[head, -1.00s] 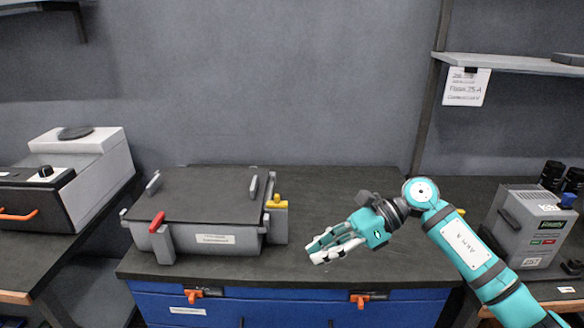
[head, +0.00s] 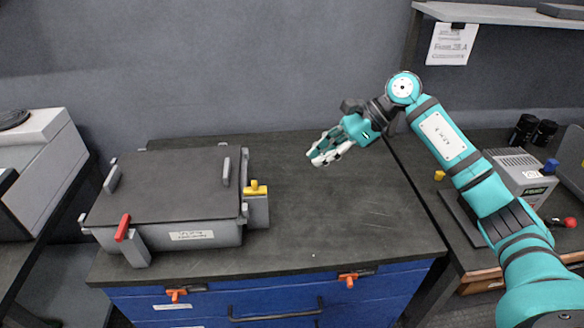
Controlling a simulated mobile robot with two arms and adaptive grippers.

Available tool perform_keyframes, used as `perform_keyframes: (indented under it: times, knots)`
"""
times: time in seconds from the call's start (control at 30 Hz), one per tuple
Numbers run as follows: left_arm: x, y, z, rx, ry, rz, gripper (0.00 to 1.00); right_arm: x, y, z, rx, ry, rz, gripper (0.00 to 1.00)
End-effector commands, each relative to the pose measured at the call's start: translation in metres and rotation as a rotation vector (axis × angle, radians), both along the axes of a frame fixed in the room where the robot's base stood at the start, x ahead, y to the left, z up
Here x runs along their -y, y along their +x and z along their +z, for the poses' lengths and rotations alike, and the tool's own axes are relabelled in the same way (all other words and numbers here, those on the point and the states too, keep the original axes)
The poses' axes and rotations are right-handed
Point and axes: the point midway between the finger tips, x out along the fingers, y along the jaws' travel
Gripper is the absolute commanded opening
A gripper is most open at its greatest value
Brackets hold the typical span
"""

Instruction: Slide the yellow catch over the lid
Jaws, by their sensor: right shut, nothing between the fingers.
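The grey box with a dark flat lid (head: 170,185) stands on the left part of the dark bench top. The lid lies closed on it. The yellow catch (head: 255,188) sits on top of a grey block (head: 257,211) at the box's right side, beside the lid's right edge. A red piece (head: 123,228) sits on a grey post at the box's front left. My right gripper (head: 316,160) is shut and empty, above the bench to the right of the yellow catch and clearly apart from it. My left gripper is out of view.
The bench top (head: 340,215) right of the box is clear. Orange latches (head: 348,280) and a handle (head: 275,313) are on the blue drawers below. A grey device (head: 522,172) stands on the right bench, partly behind my arm. A shelf (head: 500,36) hangs at upper right.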

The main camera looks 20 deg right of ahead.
Motion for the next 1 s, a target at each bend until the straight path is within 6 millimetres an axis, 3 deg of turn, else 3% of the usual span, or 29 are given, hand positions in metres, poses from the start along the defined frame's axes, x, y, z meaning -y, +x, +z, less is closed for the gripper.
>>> perform_keyframes:
  times: [0.47,0.7,1.0]
  knots:
    - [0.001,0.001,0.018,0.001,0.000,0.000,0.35,-0.068,0.018,-0.062,-0.003,0.004,0.002,0.00]
    - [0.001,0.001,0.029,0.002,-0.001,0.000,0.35,-0.098,0.027,-0.062,0.000,0.002,0.002,0.00]
    - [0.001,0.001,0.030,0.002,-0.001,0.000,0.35,-0.105,0.030,-0.064,0.000,0.001,0.001,0.00]
